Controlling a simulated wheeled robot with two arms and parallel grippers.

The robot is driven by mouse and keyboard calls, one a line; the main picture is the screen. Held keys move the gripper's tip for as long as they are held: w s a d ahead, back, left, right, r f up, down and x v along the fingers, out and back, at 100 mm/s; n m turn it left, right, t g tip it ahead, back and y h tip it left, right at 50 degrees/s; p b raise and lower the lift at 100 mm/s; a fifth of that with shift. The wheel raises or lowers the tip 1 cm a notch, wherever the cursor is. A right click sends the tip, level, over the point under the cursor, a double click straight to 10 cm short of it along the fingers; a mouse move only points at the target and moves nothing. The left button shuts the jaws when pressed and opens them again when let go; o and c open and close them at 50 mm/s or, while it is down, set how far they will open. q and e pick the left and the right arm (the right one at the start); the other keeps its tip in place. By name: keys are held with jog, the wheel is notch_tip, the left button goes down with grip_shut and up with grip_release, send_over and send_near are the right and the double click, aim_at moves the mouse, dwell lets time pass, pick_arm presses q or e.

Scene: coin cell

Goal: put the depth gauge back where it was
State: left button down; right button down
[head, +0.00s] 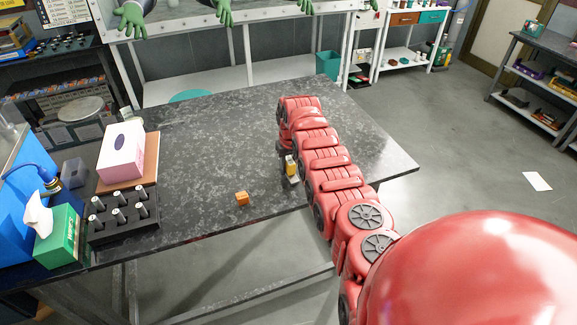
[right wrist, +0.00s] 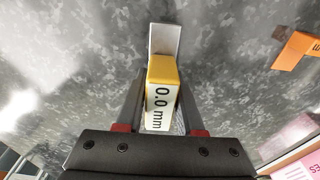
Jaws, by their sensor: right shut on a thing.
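The depth gauge (head: 291,164) is a small yellow and white tool near the front edge of the dark stone-topped table. In the right wrist view the gauge (right wrist: 162,95) has a yellow top, a white face reading "0.0 mm" and a flat silver part beyond it. My right gripper (right wrist: 160,118) is shut on the gauge, with one finger on each side. In the head view the red right arm partly hides this gripper. I cannot tell whether the gauge touches the table top. My left gripper is not in view.
An orange block (head: 242,198) lies left of the gauge; it also shows in the right wrist view (right wrist: 292,51). Further left are a black rack (head: 122,222) of silver cylinders, a pink tissue box (head: 121,155) and a green tissue box (head: 62,236). The table's middle (head: 215,130) is clear.

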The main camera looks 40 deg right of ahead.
aim_at(290, 160)
jog(key=c, duration=0.5)
grip_release()
jog(key=shift+f, duration=0.1)
jog(key=r+b, duration=0.1)
jog(key=r, duration=0.6)
jog(key=s+r+b, duration=0.1)
jog(key=r, duration=0.3)
jog(key=shift+s+a+b, duration=0.1)
jog(key=shift+b, duration=0.2)
jog(key=shift+s+r, duration=0.15)
jog(key=shift+r, duration=0.45)
jog(key=shift+a, duration=0.1)
